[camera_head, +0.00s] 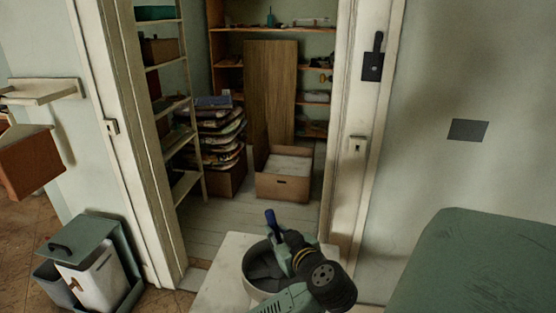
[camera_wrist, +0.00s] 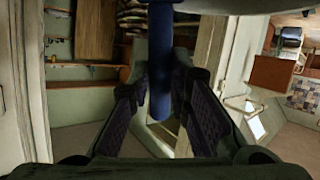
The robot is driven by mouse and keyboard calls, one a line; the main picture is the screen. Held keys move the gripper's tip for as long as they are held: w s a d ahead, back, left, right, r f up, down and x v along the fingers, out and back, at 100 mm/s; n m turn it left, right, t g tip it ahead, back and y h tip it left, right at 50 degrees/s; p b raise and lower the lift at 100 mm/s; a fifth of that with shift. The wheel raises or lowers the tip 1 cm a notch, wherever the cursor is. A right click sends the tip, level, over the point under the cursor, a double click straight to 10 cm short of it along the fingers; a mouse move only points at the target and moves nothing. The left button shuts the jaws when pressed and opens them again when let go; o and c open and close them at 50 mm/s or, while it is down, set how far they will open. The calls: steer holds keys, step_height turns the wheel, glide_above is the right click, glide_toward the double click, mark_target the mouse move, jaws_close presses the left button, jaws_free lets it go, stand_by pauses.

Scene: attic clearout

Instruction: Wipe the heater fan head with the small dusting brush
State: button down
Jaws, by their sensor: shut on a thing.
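My gripper (camera_wrist: 163,108) is shut on a blue rod-like handle, which I take to be the small dusting brush (camera_wrist: 161,55). The handle stands between the two dark ridged fingers in the wrist view and runs up to the top edge. In the head view, the blue brush (camera_head: 271,218) shows as a short piece at the end of my gripper (camera_head: 278,240), at bottom centre. Its bristles cannot be made out. I cannot pick out a heater fan head in either view. A rounded grey-green shape cuts across the top of the wrist view, too close to identify.
A doorway with a pale frame (camera_head: 149,200) opens ahead onto shelves, a cardboard box (camera_head: 283,187), stacked cloths (camera_head: 220,135) and a wooden board (camera_head: 270,90). A green-covered piece (camera_head: 480,265) fills the lower right. Bins (camera_head: 95,275) stand at lower left.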

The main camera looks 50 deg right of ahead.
steer(key=shift+w+d, duration=0.25)
steer(key=shift+d, duration=0.2)
steer(key=shift+w+d, duration=0.2)
steer(key=shift+d, duration=0.25)
steer(key=shift+r+p, duration=0.85)
steer(key=shift+r, duration=2.2)
steer(key=c, duration=2.1)
jaws_free()
jaws_close()
